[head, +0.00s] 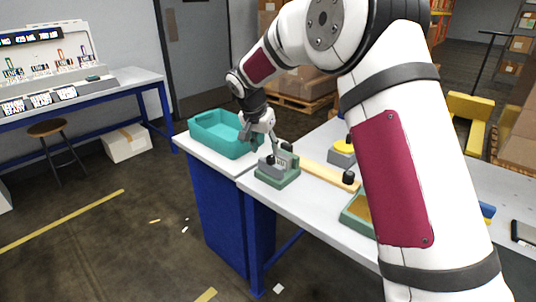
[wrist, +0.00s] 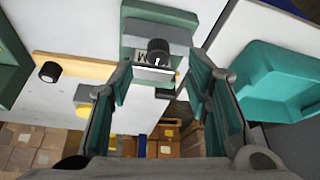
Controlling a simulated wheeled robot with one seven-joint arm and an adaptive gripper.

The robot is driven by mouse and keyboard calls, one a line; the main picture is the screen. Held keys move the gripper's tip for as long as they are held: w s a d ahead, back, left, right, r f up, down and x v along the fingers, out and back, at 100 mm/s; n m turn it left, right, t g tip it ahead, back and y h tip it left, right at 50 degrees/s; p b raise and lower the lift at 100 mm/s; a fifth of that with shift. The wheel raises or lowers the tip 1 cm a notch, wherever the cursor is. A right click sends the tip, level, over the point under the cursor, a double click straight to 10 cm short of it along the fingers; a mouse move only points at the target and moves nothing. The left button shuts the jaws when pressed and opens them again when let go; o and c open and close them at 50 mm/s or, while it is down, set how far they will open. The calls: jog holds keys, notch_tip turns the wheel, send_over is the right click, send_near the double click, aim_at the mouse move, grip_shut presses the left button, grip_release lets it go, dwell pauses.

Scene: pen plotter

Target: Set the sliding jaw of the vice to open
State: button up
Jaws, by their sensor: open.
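The vice (head: 278,176) stands on the white bench, with a green base, grey jaw blocks and a black knob. In the wrist view its green base (wrist: 133,14) is at the top centre, with the black knob (wrist: 158,52) on a grey block below it. I cannot tell how wide the gap between its jaws is. My gripper (head: 264,143) is just above and behind the vice in the head view. In the wrist view my gripper (wrist: 162,80) is open and empty, its two green-padded fingers to either side below the knob. No contact with the knob shows.
A teal bin (head: 208,139) stands left of the vice. A wooden strip with a black knob (head: 348,178), a yellow-topped grey block (head: 341,158) and a green-edged tray (head: 352,224) lie to the right. The bench front edge is close to the vice.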

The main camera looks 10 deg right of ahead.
jog(key=v, duration=0.6)
jog(key=shift+a, duration=0.1)
jog(key=s+d+r+n+p, duration=0.2)
jog(key=s+r, duration=0.5)
jog(key=s, duration=0.4)
jog(key=s+d+r+n+p, duration=0.2)
jog(key=s+d+r+p, duration=0.1)
jog(key=s+r, duration=0.6)
jog(key=s+n+y+p, duration=0.2)
jog(key=s+n+p, duration=0.2)
jog(key=s, duration=2.3)
jog(key=shift+s+d+f+t+y+p, duration=0.35)
jog(key=shift+s+d+t+y+p, duration=0.05)
jog(key=shift+d, duration=0.05)
